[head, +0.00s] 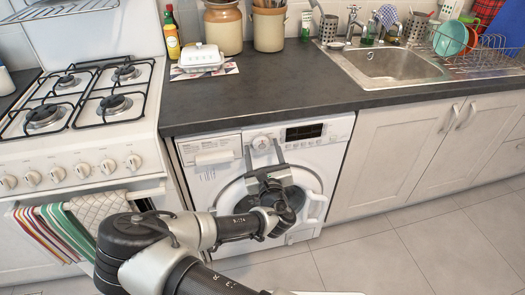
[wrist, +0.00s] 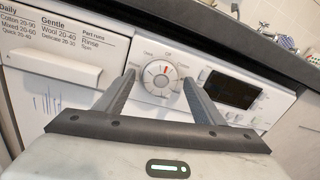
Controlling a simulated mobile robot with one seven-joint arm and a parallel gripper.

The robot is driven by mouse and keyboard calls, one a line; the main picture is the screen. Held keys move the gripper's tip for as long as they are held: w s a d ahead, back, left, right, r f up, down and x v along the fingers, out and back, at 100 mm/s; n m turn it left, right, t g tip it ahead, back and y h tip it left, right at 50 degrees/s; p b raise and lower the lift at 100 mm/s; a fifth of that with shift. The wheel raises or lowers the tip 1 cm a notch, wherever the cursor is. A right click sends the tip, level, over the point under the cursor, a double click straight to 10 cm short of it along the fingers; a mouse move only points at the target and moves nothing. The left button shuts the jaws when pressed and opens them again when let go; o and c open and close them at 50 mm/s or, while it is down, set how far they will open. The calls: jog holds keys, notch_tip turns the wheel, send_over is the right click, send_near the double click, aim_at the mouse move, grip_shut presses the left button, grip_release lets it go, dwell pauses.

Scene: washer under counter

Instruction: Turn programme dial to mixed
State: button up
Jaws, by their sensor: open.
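The programme dial (wrist: 160,74) is a round white-grey knob with a red mark on the washer's control panel. The mark points roughly up, toward the word that looks like "Off"; the smaller words around the dial are too blurred to read surely. In the head view the dial (head: 262,142) sits at the top middle of the washing machine (head: 210,177). My gripper (wrist: 158,80) is open, with one finger on each side of the dial. In the head view my gripper (head: 263,149) reaches up to the panel. Whether the fingers touch the dial cannot be told.
A dark display (wrist: 230,91) lies right of the dial. The detergent drawer front (wrist: 65,50) with printed programme lists lies left. The dark counter (head: 290,85) overhangs the panel. A gas stove (head: 85,120) stands left, white cupboards (head: 400,150) right.

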jog(key=c, duration=1)
jog(key=shift+c, duration=0.2)
jog(key=m, duration=0.3)
jog(key=shift+r+p, duration=0.1)
jog(key=shift+p, duration=0.25)
jog(key=m, duration=0.4)
jog(key=shift+d+g+p, duration=0.1)
jog(key=shift+g+p, duration=0.2)
jog(key=shift+p, duration=0.1)
jog(key=m, duration=0.4)
jog(key=shift+m, duration=0.3)
jog(key=shift+m+g+y+p, duration=0.35)
jog(key=shift+m+y, duration=0.15)
jog(key=shift+m, duration=1.1)
